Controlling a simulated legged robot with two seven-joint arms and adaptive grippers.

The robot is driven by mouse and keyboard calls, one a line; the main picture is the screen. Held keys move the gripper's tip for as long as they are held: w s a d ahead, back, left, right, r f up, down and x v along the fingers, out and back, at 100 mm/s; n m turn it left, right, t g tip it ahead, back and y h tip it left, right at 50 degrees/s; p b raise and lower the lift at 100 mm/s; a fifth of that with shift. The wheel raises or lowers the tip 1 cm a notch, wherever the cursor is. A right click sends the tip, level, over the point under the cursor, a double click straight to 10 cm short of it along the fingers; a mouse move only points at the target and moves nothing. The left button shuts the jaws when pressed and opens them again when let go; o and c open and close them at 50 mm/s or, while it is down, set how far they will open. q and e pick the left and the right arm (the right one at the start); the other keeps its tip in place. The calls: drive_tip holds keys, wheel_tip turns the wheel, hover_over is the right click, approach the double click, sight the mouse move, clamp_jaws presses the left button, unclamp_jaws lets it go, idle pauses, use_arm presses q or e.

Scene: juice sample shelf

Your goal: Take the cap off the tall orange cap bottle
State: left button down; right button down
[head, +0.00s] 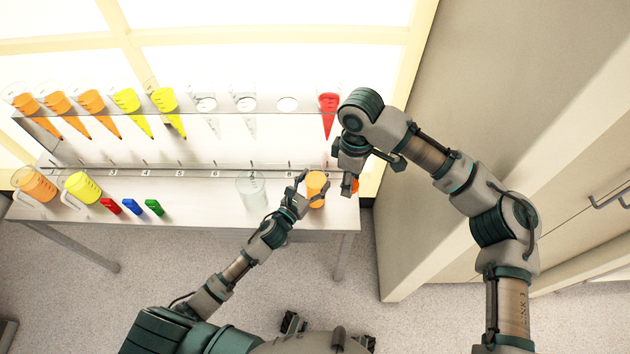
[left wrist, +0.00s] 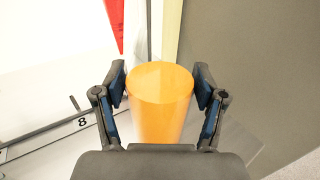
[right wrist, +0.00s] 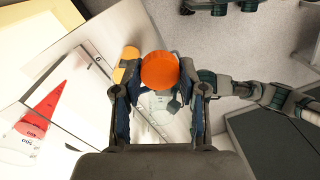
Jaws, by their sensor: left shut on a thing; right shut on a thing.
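The tall bottle (head: 317,188) is an orange cylinder at the right end of the white table. Its top shows pale orange with no cap on it in the left wrist view (left wrist: 160,100). My left gripper (head: 301,190) is shut on the bottle, with a finger on either side of it. My right gripper (head: 351,172) is shut on the round, deeper orange cap (right wrist: 160,70), held between its fingertips. In the head view the cap is partly hidden by the gripper, to the right of the bottle and apart from it.
A clear beaker (head: 252,190) stands left of my left gripper. A rack (head: 230,115) holds colored cones behind, with a red one (head: 328,112) at its right end. Pitchers (head: 83,187) and small colored blocks (head: 132,206) are at the left. A cabinet (head: 480,80) stands right.

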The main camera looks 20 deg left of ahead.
use_arm(q)
drive_tip(key=shift+r, duration=0.1)
drive_tip(key=shift+c, duration=0.4)
unclamp_jaws()
drive_tip(key=v, duration=1.2)
use_arm(e)
drive_tip(key=shift+f, duration=0.1)
use_arm(q)
drive_tip(key=shift+a, duration=0.1)
